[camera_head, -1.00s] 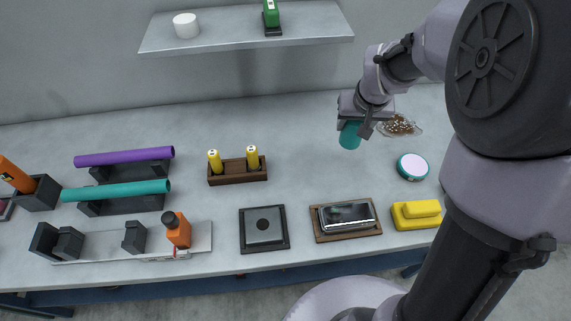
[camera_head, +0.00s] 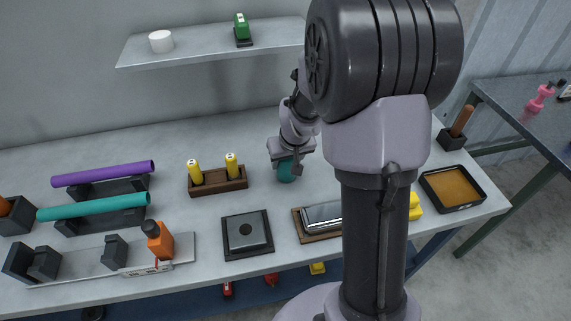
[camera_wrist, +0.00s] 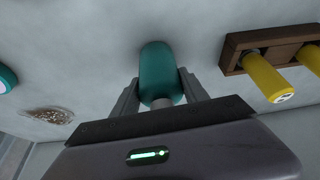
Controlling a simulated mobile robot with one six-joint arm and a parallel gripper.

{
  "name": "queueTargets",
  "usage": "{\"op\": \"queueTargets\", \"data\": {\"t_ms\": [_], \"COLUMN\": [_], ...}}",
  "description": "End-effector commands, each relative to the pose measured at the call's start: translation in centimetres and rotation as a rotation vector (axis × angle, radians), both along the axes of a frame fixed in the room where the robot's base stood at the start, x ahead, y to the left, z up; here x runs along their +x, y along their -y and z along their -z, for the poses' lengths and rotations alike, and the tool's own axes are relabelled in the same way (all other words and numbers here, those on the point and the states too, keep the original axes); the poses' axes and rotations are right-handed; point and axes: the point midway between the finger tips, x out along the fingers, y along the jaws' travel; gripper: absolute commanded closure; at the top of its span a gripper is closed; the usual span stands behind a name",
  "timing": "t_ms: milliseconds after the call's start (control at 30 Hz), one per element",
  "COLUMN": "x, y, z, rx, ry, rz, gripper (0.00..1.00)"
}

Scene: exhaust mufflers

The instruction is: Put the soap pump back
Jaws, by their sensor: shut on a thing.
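A teal rounded bottle (camera_head: 286,172), which I take to be the soap pump, is in my gripper (camera_head: 287,163). It also shows in the wrist view (camera_wrist: 158,68), between the two fingers of my gripper (camera_wrist: 159,85), with a pale neck towards the palm. My gripper is shut on it and points down over the worktop, to the right of the wooden holder. I cannot tell whether the bottle's base touches the worktop.
A wooden holder (camera_head: 236,184) with two yellow cylinders stands to the left. A dark square plate (camera_head: 247,236) and a metal dish (camera_head: 322,215) lie nearer. The wrist view shows a brown patch (camera_wrist: 48,115). Behind the bottle the worktop (camera_head: 225,135) is clear.

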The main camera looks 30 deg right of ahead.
Motion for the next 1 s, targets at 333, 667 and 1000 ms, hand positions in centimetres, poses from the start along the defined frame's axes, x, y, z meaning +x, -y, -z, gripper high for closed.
{"op": "queueTargets", "data": {"t_ms": [333,667,1000], "x": [0.0,0.0,-2.6], "y": [0.0,0.0,-0.5], "z": [0.1,0.0,-7.4], "rx": [0.0,0.0,-0.001], "ry": [0.0,0.0,0.004], "rz": [0.0,0.0,-0.001], "gripper": [0.37,0.27,0.27]}}
